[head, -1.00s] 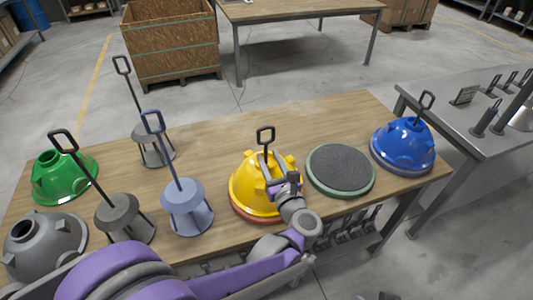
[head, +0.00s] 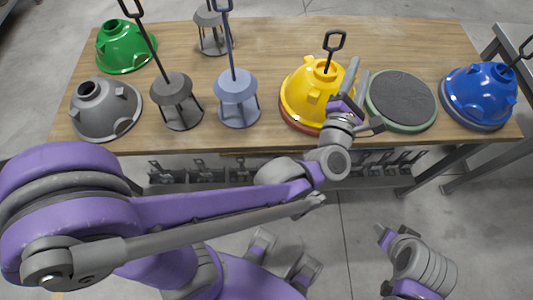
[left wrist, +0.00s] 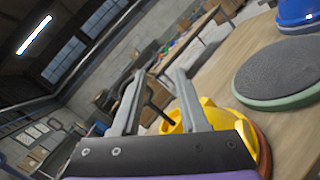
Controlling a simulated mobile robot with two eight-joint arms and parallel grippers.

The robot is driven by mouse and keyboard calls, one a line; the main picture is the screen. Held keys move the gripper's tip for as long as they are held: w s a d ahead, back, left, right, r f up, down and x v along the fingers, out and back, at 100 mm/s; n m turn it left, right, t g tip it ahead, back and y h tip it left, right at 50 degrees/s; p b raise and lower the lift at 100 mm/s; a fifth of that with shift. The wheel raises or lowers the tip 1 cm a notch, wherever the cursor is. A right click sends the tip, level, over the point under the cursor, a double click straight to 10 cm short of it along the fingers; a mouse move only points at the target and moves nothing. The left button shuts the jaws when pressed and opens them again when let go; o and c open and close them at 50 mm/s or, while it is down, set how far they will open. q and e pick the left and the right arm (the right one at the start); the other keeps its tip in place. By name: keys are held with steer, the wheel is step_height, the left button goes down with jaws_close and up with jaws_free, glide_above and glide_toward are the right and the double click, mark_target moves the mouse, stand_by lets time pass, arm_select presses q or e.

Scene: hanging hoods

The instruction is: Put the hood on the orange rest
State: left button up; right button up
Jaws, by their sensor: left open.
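The yellow hood (head: 303,92) sits at the front of the wooden table, with an orange-red rest (head: 291,121) showing under its lower edge. A dark loop handle (head: 335,42) stands up from its top. My left gripper (head: 355,88) is open at the hood's right side, and its fingers overlap the hood in the head view. In the left wrist view the open left gripper (left wrist: 160,75) has the handle (left wrist: 156,100) showing between its fingers; I cannot tell whether they touch. My right gripper (head: 390,262) is low at the right, away from the table; its jaws are unclear.
A green-rimmed rest with a dark top (head: 402,101) lies bare right of the yellow hood. A blue hood (head: 478,94) is farther right. Green (head: 126,46) and grey (head: 105,108) hoods and several tall-handled stands (head: 237,97) fill the left. The back middle of the wooden table (head: 400,40) is clear.

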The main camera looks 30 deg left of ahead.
arm_select(q)
steer(key=s+a+f+m+g+h, duration=0.1)
steer(key=s+a+f+m+g, duration=0.55)
steer(key=s+f+m, duration=0.6)
steer(key=s+a+f+m+g+h, duration=0.2)
steer(key=s+a+f+m+g, duration=0.55)
steer(key=m, duration=0.95)
step_height(320, 180, up, 6)
steer(key=s+d+p, duration=0.1)
steer(key=d+p, duration=0.1)
steer(key=p, duration=0.2)
steer(key=shift+d, duration=0.3)
steer(key=shift+s, duration=0.1)
